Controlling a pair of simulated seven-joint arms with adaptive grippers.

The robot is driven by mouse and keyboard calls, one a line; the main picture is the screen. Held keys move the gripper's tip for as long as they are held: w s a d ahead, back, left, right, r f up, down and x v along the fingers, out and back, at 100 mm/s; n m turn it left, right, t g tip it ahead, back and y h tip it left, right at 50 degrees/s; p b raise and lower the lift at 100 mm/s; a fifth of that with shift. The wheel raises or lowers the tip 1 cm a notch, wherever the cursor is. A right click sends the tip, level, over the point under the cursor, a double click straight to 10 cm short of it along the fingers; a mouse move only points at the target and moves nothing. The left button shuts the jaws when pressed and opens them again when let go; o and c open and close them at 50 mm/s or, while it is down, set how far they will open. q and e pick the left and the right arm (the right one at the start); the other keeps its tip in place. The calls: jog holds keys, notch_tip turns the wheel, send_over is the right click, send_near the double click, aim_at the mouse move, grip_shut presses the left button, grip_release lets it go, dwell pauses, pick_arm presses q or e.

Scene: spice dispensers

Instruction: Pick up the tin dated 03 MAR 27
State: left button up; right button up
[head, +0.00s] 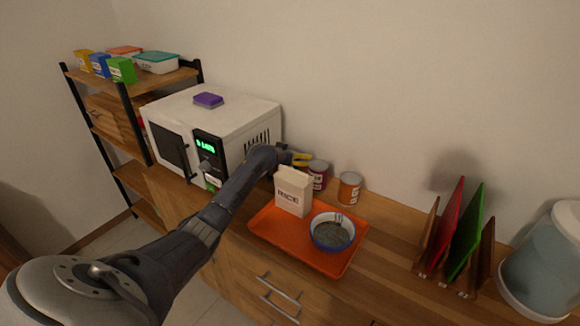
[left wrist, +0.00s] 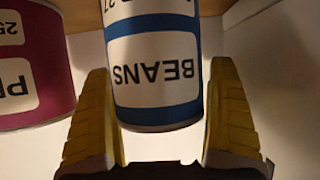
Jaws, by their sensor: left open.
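A blue tin (left wrist: 155,75) with a white label reading BEANS, upside down in the left wrist view, stands between my left gripper's yellow fingers. A date line at the top edge is cut off; only what looks like 27 shows. My left gripper (head: 299,158) is open, one finger on each side of the blue tin, and is not closed on it. It also shows in the left wrist view (left wrist: 161,72). In the head view the blue tin is hidden behind my left arm and gripper. My right gripper is not in view.
A magenta tin (head: 318,175) stands close beside the blue one, and an orange tin (head: 349,189) is farther right. An orange tray (head: 275,238) in front holds a RICE box (head: 293,191) and a bowl (head: 332,231). A white microwave (head: 225,125) is left.

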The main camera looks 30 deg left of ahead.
pick_arm(q)
jog(key=shift+c, duration=0.3)
jog(key=shift+r, duration=0.1)
jog(key=c, duration=1.9)
